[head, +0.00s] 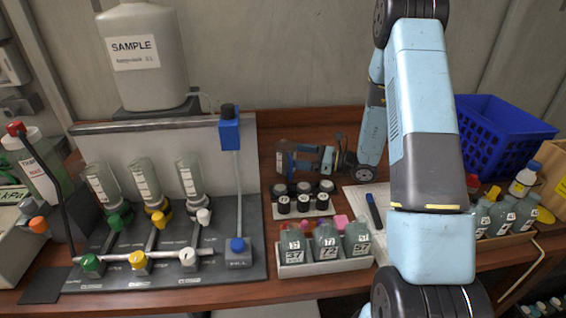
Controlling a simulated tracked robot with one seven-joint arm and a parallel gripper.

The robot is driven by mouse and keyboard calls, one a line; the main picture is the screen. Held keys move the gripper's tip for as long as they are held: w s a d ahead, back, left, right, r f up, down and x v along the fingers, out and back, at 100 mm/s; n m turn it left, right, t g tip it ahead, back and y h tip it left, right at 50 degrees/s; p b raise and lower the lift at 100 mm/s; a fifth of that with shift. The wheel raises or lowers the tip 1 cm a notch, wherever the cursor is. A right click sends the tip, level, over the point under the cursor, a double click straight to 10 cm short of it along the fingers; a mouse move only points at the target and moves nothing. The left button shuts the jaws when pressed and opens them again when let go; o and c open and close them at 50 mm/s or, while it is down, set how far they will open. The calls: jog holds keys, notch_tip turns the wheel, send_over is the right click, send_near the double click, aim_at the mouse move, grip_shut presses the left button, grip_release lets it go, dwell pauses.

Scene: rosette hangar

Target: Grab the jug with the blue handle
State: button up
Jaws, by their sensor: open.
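A see-through jug (282,157) stands at the back of the wooden bench, right of the valve panel. It is small in the picture, and its handle side faces my gripper. My gripper (312,160) reaches in from the right, low over the bench, close to the jug's right side. It is open. A blue part shows between the jug and my wrist; I cannot tell whether it is the handle or part of my gripper. Whether the fingers touch the jug or surround its handle is also unclear.
Dark-capped vials in a white rack (303,212) and numbered bottles in a white tray (325,268) stand in front. The valve panel (160,262) with inverted bottles is left. A blue basket (495,135) and more bottles (505,215) are right. A pen (374,212) lies on paper.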

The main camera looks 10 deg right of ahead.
aim_at(284, 154)
jog(key=shift+x, duration=2.75)
jog(key=shift+s+f, duration=0.15)
jog(key=c, duration=0.8)
